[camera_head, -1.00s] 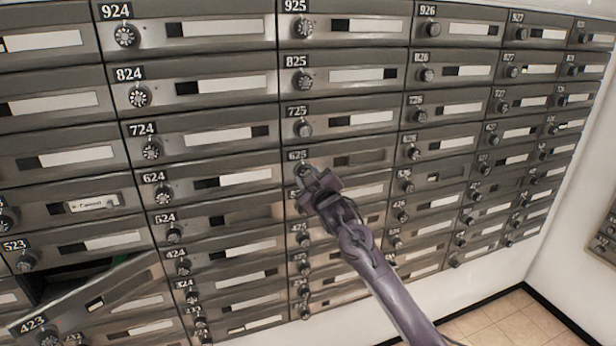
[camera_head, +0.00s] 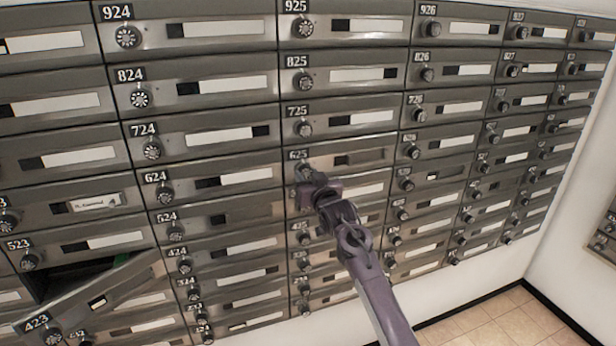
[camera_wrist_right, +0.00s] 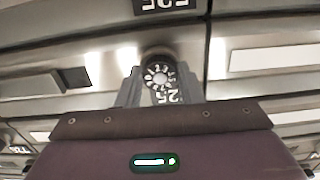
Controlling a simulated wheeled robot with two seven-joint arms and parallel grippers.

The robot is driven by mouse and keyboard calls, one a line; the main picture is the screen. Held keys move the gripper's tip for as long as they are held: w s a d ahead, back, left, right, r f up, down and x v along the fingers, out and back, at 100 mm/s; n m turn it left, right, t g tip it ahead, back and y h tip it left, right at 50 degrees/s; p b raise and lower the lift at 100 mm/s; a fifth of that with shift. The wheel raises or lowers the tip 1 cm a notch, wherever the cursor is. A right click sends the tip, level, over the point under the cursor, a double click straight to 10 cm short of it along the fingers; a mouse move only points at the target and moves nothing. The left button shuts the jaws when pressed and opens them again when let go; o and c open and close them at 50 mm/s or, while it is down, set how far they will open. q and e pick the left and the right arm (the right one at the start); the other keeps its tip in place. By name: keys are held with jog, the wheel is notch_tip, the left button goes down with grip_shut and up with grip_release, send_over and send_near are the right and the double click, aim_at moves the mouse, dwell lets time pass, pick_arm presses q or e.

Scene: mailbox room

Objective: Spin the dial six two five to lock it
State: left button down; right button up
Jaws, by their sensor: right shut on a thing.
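The mailbox door numbered 625 (camera_head: 358,159) is in the middle of the mailbox wall in the head view. Its small round dial (camera_head: 304,168) sits at the door's left end, mostly hidden by my right gripper. My right gripper (camera_head: 308,176) reaches up to it from below. In the right wrist view the dial (camera_wrist_right: 158,75), dark with a white-marked face, stands between the two grey fingers, and the gripper is shut on it. The dial's exact setting is too small to read surely. My left gripper is not in view.
Rows of metal mailboxes with similar dials fill the wall. Door 725 (camera_head: 345,118) is just above. Door 423 (camera_head: 110,299) hangs open at the lower left. Tiled floor (camera_head: 490,318) shows at the lower right, beside a white wall (camera_head: 578,190).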

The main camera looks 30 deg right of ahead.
jog(key=shift+f, duration=0.1)
dwell(0.3)
jog(key=o, duration=1)
jog(key=shift+s+a+f, duration=0.1)
jog(key=shift+s, duration=0.35)
jog(key=b+v, duration=0.2)
jog(key=v, duration=0.4)
jog(key=shift+s+b, duration=0.4)
